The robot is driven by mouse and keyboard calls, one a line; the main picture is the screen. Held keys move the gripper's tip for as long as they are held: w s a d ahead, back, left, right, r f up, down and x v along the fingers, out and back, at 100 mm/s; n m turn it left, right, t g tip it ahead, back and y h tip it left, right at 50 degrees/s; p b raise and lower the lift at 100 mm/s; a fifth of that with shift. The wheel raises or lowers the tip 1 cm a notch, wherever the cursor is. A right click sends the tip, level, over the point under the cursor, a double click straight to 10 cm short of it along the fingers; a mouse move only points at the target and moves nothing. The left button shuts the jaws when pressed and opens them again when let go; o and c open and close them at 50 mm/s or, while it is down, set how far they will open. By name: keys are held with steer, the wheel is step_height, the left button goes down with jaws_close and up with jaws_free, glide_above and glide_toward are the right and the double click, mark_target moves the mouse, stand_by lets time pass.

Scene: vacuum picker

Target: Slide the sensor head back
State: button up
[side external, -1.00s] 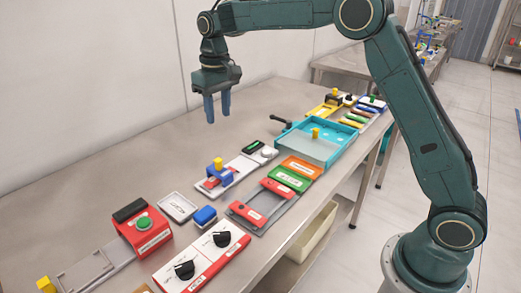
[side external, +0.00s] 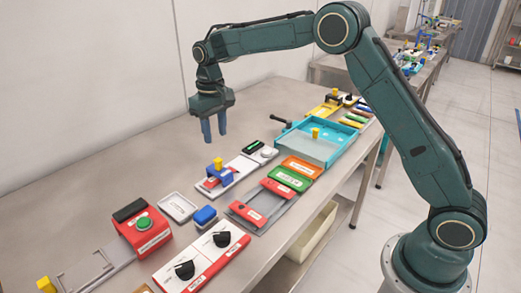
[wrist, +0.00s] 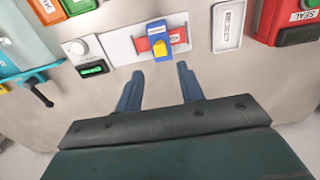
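The sensor head appears to be the blue bridge-shaped block (side external: 221,176) with a yellow knob (side external: 217,163) on top. It straddles a white base plate (side external: 243,165) with a red piece under it. In the wrist view the blue block (wrist: 157,31), its yellow knob (wrist: 160,50) and the red piece (wrist: 177,36) show ahead of my fingertips. My gripper (side external: 214,139) points down above and behind the block, on the wall side. Its two fingers are apart, with nothing between them, also in the wrist view (wrist: 161,71).
A white knob and small green display (wrist: 93,69) sit at the end of the base plate. A framed plate (side external: 178,207) and a red box with green button (side external: 143,226) stand on the other side. A teal tray (side external: 318,145) is farther back. The wall-side tabletop is clear.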

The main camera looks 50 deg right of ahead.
mark_target(218, 161)
step_height(218, 161, down, 10)
steer(key=shift+r, duration=0.25)
stand_by(0.4)
jaws_close()
